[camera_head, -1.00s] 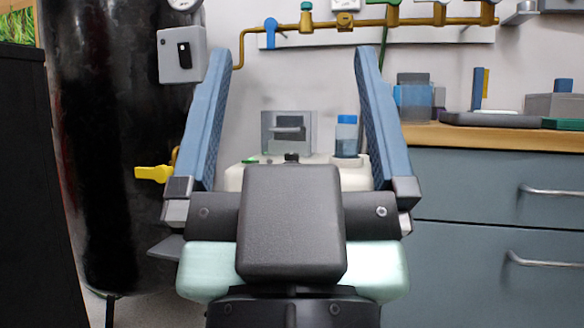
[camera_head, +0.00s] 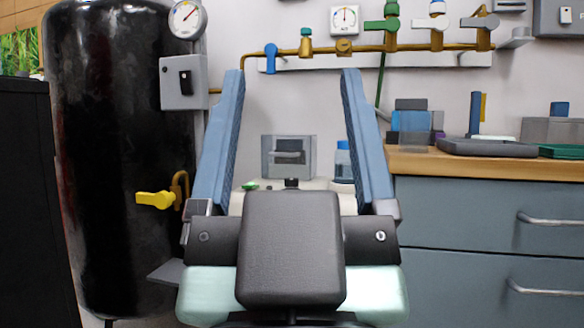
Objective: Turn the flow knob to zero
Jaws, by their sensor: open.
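My gripper (camera_head: 291,84) is in the middle of the view, fingers pointing away and up. I cannot tell for certain which part is the flow knob. A brass pipe on the back wall, beyond the fingertips, carries a small green-capped fitting (camera_head: 306,31), a blue lever (camera_head: 270,58), a green valve (camera_head: 390,24) and a white-and-blue valve (camera_head: 437,22). A round dial gauge (camera_head: 344,18) sits above the pipe. No finger visibly touches any of these. My gripper's body hides much of the bench behind it.
A black tank (camera_head: 115,140) with a yellow lever (camera_head: 155,199) and a gauge (camera_head: 187,19) stands at left. A drawer cabinet (camera_head: 460,220) with a wooden top is at right. A blue-capped bottle (camera_head: 342,163) shows between the fingers.

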